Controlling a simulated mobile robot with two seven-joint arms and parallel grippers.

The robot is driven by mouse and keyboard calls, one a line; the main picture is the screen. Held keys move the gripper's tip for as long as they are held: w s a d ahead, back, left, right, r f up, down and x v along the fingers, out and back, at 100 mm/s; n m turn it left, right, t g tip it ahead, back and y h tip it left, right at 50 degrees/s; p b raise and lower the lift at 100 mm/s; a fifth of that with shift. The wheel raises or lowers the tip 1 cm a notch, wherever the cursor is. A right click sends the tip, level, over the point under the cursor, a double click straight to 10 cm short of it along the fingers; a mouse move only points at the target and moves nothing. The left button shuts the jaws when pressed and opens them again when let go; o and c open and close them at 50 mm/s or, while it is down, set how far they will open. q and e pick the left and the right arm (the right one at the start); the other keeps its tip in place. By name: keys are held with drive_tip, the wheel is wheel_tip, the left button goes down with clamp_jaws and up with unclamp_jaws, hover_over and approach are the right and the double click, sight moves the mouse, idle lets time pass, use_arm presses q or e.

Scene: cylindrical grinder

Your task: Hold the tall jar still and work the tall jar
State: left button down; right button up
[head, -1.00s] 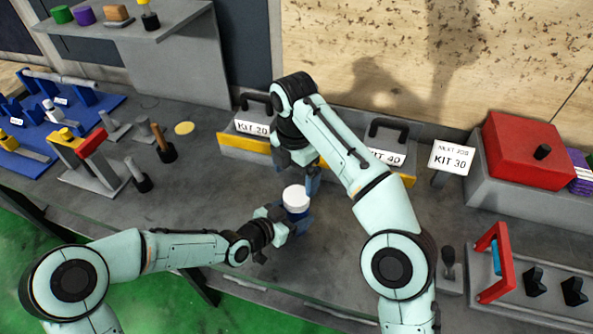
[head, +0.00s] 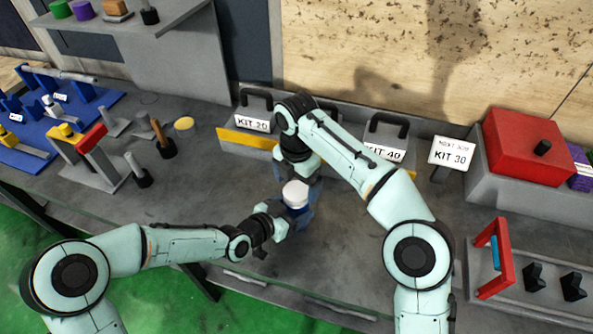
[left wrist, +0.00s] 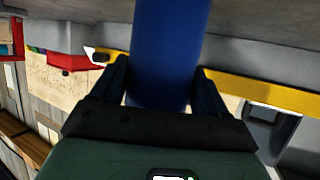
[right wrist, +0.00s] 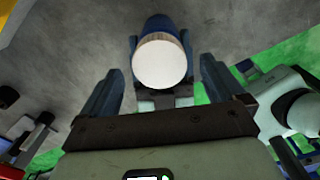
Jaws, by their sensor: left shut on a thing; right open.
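The tall jar has a blue body (left wrist: 168,50) and a white lid (head: 295,191). It stands upright on the bench in the middle of the head view. My left gripper (head: 287,222) is shut on the blue body from the front left. In the left wrist view the body fills the space between the fingers (left wrist: 160,85). My right gripper (head: 297,180) is open, reaching down from above and behind the lid. In the right wrist view the lid (right wrist: 160,63) appears between the two spread fingers (right wrist: 160,80), with no clear contact.
Grey kit boxes marked KIT 20 (head: 252,124) and KIT 40 (head: 384,152) stand behind the jar. A KIT 30 sign (head: 452,154) and a red box (head: 526,147) are at right. A red-handled rack (head: 490,260) is front right.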

drive_tip(key=shift+f, duration=1.2)
drive_tip(key=c, duration=1.1)
drive_tip(key=m, duration=1)
drive_tip(key=o, duration=1.2)
drive_tip(key=shift+r, duration=2.25)
